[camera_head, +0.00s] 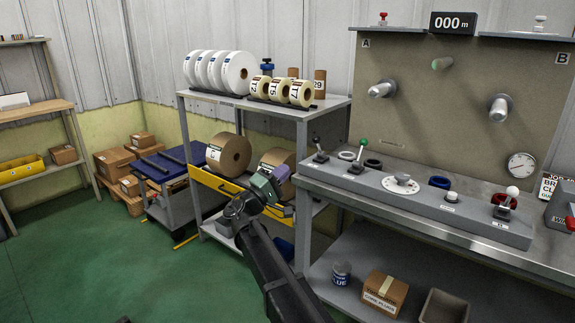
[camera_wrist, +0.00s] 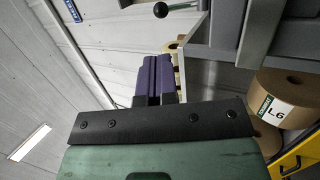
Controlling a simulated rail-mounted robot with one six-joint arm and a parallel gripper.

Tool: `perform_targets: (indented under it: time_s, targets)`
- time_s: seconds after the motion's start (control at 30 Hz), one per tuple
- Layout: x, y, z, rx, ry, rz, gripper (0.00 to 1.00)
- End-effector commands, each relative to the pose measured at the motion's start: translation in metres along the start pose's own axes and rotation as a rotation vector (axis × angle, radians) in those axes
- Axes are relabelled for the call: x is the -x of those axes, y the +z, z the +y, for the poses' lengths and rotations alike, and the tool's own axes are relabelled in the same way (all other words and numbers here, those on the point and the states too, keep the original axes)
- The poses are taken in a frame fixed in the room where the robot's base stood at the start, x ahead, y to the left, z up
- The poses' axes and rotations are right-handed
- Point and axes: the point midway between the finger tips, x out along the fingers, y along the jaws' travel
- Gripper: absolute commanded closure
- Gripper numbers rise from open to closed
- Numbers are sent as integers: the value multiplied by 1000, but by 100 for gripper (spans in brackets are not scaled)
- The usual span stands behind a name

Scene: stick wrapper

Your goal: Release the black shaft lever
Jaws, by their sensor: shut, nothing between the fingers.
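The black shaft lever (camera_head: 320,150) stands at the left end of the grey control console, its black knob up and tilted slightly left. My gripper (camera_head: 283,173) is to the left of it and apart from it, in front of the shelf rack. Its purple fingers (camera_wrist: 153,76) are closed together with nothing between them. In the wrist view a dark round knob (camera_wrist: 160,10) on a pale rod shows at the top, beyond the fingertips; I cannot tell which lever it belongs to.
A green-knobbed lever (camera_head: 360,155) stands just right of the black one. The console (camera_head: 440,207) also holds a white dial (camera_head: 401,183) and a white-knobbed lever (camera_head: 507,200). The rack (camera_head: 330,103) with rolls stands behind my gripper. Green floor is free at left.

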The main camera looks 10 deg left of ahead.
Motion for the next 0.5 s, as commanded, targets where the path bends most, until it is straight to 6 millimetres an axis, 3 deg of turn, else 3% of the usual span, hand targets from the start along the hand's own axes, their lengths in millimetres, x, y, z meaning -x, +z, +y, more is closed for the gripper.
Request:
perform_targets:
  time_s: [0.3, 0.5]
  targets:
    - [-73, -1, 5, 2, 0, -2, 100]
    - [-106, -1, 3, 0, -1, -1, 100]
